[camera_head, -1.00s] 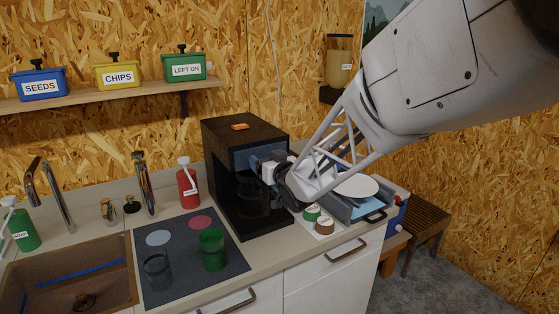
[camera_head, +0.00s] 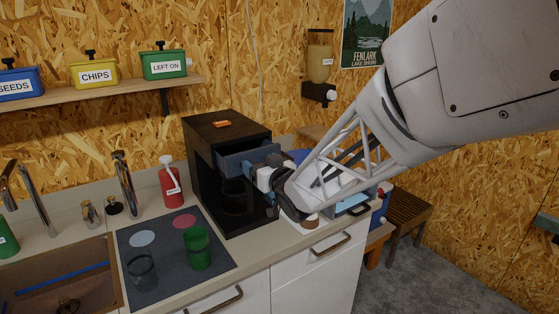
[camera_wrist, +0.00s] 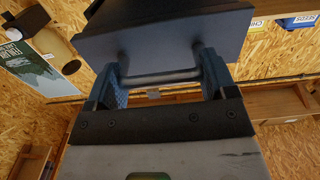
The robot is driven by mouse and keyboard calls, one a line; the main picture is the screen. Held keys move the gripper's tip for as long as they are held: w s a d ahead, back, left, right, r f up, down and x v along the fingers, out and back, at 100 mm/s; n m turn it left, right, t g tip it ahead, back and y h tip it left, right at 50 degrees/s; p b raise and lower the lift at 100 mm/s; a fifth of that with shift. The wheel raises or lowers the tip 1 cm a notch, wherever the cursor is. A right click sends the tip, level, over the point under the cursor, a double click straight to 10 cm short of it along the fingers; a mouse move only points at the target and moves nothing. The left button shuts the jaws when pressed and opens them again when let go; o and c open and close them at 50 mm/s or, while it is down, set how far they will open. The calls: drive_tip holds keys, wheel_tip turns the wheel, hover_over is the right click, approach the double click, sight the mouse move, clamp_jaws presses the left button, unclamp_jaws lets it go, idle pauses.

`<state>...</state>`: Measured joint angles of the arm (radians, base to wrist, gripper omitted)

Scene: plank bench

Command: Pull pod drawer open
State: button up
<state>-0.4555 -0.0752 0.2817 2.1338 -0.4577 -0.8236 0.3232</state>
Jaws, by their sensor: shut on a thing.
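The pod drawer (camera_head: 245,157) is a blue-grey drawer in the upper front of the black coffee machine (camera_head: 213,190). It stands partly out, and its open top shows. In the wrist view, the dark drawer front (camera_wrist: 165,38) fills the upper middle, with a bar handle (camera_wrist: 160,78) below it. My gripper (camera_wrist: 160,84) is shut on the handle, with one blue finger at each end of the bar. In the head view my gripper (camera_head: 268,175) is at the drawer front, and my arm hides part of the counter.
A green cup (camera_head: 197,250) and a clear glass (camera_head: 141,270) stand on the dark mat (camera_head: 180,275) in front left of the machine. A red bottle (camera_head: 171,183) stands left of it. A brown pod (camera_head: 310,222) shows below my gripper.

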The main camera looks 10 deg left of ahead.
drive_tip(key=v, duration=0.6)
drive_tip(key=shift+s+d, duration=0.2)
drive_tip(key=shift+r, duration=0.15)
drive_tip(key=o, duration=1.2)
drive_tip(key=shift+v, duration=3.85)
